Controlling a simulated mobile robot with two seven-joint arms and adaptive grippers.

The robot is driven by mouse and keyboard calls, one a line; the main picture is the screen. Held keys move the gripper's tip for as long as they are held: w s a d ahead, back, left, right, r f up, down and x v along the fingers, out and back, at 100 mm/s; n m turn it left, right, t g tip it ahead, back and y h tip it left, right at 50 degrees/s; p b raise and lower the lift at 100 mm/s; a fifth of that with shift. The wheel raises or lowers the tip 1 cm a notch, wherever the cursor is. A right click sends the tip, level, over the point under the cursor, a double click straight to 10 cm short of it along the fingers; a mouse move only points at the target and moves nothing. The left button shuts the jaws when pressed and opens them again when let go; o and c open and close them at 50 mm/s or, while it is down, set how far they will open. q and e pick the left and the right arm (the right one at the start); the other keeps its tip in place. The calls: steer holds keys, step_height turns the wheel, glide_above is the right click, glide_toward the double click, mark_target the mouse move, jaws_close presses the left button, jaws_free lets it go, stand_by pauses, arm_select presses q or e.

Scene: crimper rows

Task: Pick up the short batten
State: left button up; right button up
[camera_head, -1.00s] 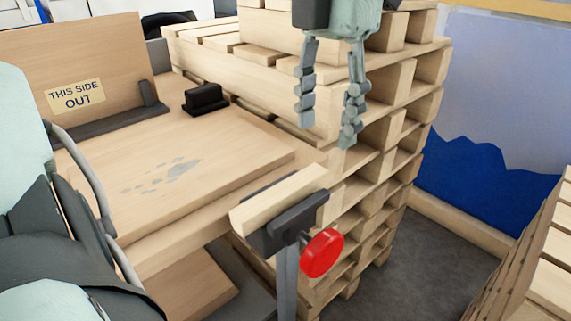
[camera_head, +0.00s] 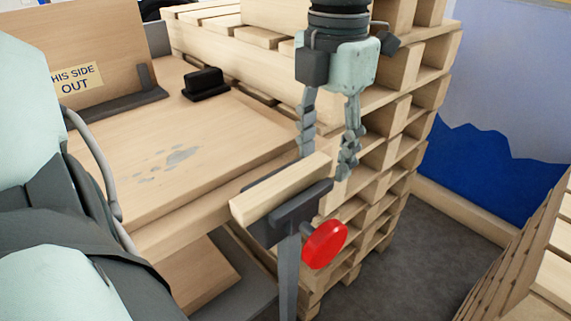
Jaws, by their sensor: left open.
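The short batten (camera_head: 280,190) is a pale wooden bar. It lies slantwise on a dark clamp-like holder (camera_head: 300,207) with a red round knob (camera_head: 324,245), on a grey post. My left gripper (camera_head: 325,165) hangs fingers-down at the batten's far end. Its two fingers are apart, with nothing seen held between them. One finger's tip is at the batten's far edge, partly hidden by it; the other is just right of its end. I cannot tell whether either touches the wood. My right gripper is not in view.
A stack of wooden pallets (camera_head: 385,150) stands close behind the gripper. A wooden bench top (camera_head: 215,130) at left carries a small black block (camera_head: 206,84) and an upright board with a sign (camera_head: 77,79). Grey floor (camera_head: 420,255) is clear at right.

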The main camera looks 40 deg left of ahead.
arm_select(q)
jaws_close()
steer(key=shift+r, duration=0.1)
